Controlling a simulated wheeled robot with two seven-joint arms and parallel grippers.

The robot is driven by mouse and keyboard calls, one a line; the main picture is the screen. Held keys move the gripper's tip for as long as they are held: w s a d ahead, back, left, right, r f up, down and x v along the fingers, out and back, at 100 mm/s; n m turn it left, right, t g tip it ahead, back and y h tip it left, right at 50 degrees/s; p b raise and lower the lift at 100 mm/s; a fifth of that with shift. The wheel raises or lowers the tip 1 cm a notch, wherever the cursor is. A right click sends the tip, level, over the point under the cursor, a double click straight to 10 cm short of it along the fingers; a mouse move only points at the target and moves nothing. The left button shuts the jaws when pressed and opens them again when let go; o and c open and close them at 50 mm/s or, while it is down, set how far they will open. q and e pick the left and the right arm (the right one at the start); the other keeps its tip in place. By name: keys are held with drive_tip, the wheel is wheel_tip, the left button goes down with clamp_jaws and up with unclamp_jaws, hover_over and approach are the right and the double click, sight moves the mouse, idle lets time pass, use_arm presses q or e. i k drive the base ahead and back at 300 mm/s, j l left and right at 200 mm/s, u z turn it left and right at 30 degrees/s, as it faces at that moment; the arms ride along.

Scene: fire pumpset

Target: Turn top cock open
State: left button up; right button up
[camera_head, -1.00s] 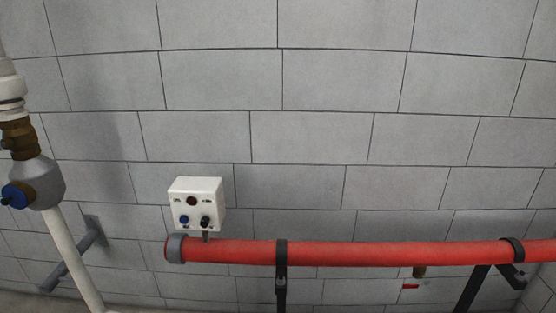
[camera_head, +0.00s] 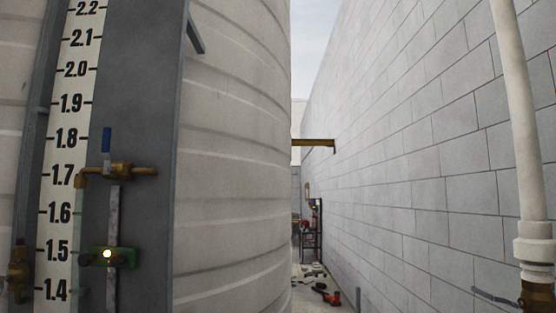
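A brass cock (camera_head: 120,170) with a blue lever handle (camera_head: 107,144) is at the left, beside the 1.7 mark of a level scale (camera_head: 68,110). Its blue handle points straight up, while its brass pipe runs sideways. Below it, a vertical tube (camera_head: 113,230) runs down past a green fitting (camera_head: 112,257) with a lit yellow spot. Another brass fitting (camera_head: 18,270) shows at the lower left edge. Neither of my grippers is in view.
A large pale ribbed tank (camera_head: 230,160) fills the left and middle. A block wall (camera_head: 420,160) and a white pipe (camera_head: 518,120) stand at the right. A narrow passage between them has a yellow beam (camera_head: 313,142) across it and a red item (camera_head: 327,294) on the floor.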

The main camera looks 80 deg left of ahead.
sight(105, 148)
drive_tip(key=u, duration=3.45)
drive_tip(key=i+l, duration=0.2)
drive_tip(key=l, duration=0.05)
